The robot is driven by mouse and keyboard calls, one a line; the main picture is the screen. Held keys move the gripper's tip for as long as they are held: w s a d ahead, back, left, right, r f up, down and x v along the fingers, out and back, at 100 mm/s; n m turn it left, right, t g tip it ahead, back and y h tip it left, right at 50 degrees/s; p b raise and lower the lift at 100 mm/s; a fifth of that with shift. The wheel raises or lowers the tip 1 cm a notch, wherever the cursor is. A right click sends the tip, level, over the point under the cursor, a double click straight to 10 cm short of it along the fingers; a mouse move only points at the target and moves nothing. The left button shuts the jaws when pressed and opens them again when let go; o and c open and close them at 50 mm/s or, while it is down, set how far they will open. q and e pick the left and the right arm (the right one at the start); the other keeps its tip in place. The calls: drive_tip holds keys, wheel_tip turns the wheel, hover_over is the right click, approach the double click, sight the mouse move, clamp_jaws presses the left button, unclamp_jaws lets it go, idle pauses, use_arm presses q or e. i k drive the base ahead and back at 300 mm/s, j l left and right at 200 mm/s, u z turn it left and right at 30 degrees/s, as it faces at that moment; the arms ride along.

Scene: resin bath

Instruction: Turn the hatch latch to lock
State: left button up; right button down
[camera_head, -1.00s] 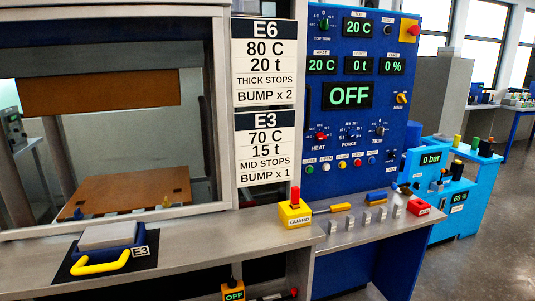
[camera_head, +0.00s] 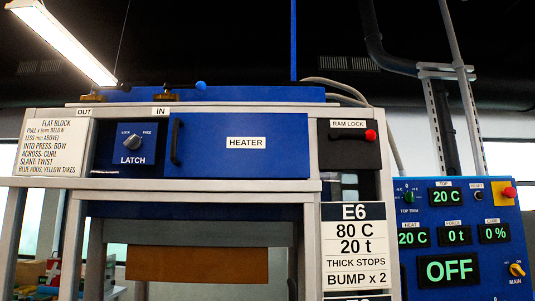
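The latch (camera_head: 133,142) is a small round grey knob on a dark blue panel at the upper left of the press front. Small white marks sit above it; the left one appears to read LOCK and the right one FREE, and LATCH is printed below. The knob's exact pointing direction is too small to tell. Right of it is the blue heater hatch (camera_head: 262,165), which looks closed, with a black upright handle (camera_head: 176,142) at its left edge. Neither of my grippers is in view.
A RAM LOCK panel (camera_head: 349,150) with a red knob is right of the hatch. A printed note (camera_head: 53,148) is left of the latch. A blue control panel (camera_head: 465,225) reading OFF stands at the right. The space before the latch looks clear.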

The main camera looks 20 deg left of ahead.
sight(134, 142)
drive_tip(key=u, duration=1.35)
drive_tip(key=i+l+z, duration=0.1)
drive_tip(key=i+l, duration=0.2)
drive_tip(key=i, duration=0.2)
